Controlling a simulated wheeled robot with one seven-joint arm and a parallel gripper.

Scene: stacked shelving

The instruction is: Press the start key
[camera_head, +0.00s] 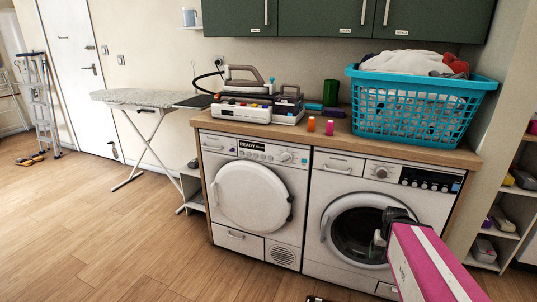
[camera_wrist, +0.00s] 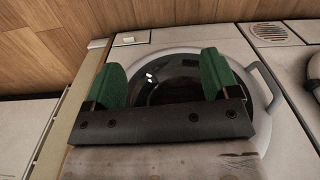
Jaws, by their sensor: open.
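Two white front-loading machines stand side by side under a wooden counter. The left machine (camera_head: 255,190) has a closed solid round door, a dial and a display reading READY. The right machine (camera_head: 335,175) has a closed dark glass door, a dial and a dark panel (camera_head: 430,180) with a row of small buttons. I cannot tell which key is the start key. My gripper (camera_head: 380,238) is in front of the right machine's door, below its panel. In the wrist view, its green fingers (camera_wrist: 164,62) are apart and empty, facing the round glass door (camera_wrist: 165,85).
The counter carries a blue laundry basket (camera_head: 410,113), a steam iron station (camera_head: 245,104), and small orange (camera_head: 311,124) and pink (camera_head: 329,128) items. An ironing board (camera_head: 145,98) stands left. Open shelves (camera_head: 513,190) are at right.

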